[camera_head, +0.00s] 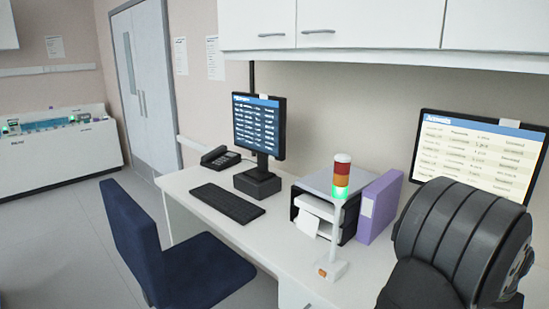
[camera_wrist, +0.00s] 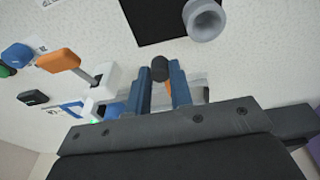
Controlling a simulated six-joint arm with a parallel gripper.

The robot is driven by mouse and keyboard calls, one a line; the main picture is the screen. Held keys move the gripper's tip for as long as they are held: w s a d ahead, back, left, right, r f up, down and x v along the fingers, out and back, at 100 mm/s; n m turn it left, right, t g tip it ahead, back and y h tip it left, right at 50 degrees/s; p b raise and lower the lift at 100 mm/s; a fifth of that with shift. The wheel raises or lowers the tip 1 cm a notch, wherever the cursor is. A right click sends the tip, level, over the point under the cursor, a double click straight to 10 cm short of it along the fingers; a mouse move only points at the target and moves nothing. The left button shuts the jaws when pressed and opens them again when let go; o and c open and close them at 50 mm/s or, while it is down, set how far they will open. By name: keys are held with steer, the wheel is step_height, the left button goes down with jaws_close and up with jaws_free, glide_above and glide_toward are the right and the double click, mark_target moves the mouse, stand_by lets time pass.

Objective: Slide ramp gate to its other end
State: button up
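My gripper (camera_wrist: 161,78) shows in the wrist view as two blue fingers standing apart. A dark round knob (camera_wrist: 160,68) shows between the fingertips, with a bit of orange (camera_wrist: 169,89) behind the gap. The knob may be the ramp gate's handle, but I cannot tell for sure. The fingers look close to its sides; whether they touch it is not clear. A pale track-like piece lies behind the fingers, mostly hidden by them. The head view shows no ramp gate and no fingers.
In the wrist view, a grey tube-like ring (camera_wrist: 205,19) sits by a black square (camera_wrist: 152,18). The head view shows a desk, a signal light (camera_head: 341,190) and a chair (camera_head: 170,255).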

steer(key=shift+w+d, duration=1.6)
steer(key=shift+w, duration=0.1)
steer(key=o, duration=0.6)
steer(key=shift+s+r, duration=0.1)
steer(key=shift+r, duration=2.45)
